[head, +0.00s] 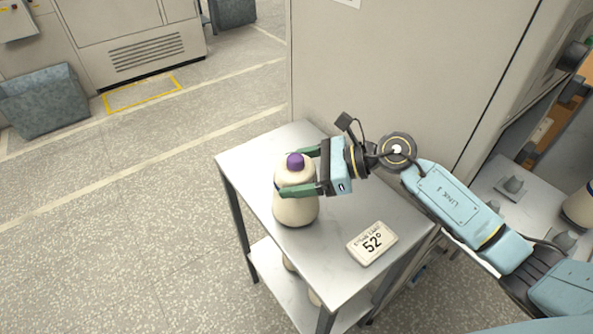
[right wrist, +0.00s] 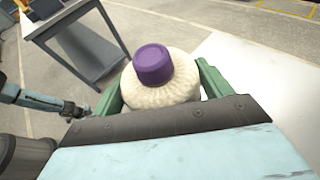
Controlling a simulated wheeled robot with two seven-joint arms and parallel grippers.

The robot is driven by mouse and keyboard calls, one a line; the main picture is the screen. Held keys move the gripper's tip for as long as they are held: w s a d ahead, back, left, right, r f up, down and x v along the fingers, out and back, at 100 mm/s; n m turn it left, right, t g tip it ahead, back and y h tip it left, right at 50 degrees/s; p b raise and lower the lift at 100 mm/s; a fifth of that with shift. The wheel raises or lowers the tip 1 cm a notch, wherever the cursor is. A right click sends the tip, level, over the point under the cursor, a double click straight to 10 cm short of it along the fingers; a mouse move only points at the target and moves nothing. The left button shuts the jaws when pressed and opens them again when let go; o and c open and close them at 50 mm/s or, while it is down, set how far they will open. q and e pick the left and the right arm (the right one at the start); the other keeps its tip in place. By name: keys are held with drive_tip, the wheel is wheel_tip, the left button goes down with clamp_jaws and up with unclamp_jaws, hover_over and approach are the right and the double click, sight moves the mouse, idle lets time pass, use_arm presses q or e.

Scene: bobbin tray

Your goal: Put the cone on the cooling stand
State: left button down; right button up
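The cone (head: 296,208) is cream, with a purple top, and stands upright over the left part of a small light-topped table (head: 258,150). In the right wrist view the cone (right wrist: 160,92) sits between the green fingers. My right gripper (head: 299,172) is around its upper part, one finger on each side, and looks shut on it. I cannot tell whether its base touches the table. A small sign (head: 372,243) reading 52° lies on that table. No stand is clearly labelled. A blue arm with a small gripper, seemingly my left gripper (right wrist: 74,109), shows in the right wrist view; its fingers are unclear.
A tall beige cabinet (head: 400,75) stands just behind the table. Another surface with grey holders (head: 512,188) and a cream cone (head: 580,207) is at the right edge. A lower shelf (head: 277,270) holds partly hidden cream things. The floor on the left is open, with a grey bin (head: 45,100).

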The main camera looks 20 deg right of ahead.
sight(315, 168)
drive_tip(key=o, duration=0.4)
drive_tip(key=shift+c, duration=0.2)
drive_tip(key=shift+r, duration=0.2)
drive_tip(key=shift+v, duration=3.75)
drive_tip(key=shift+f, duration=0.1)
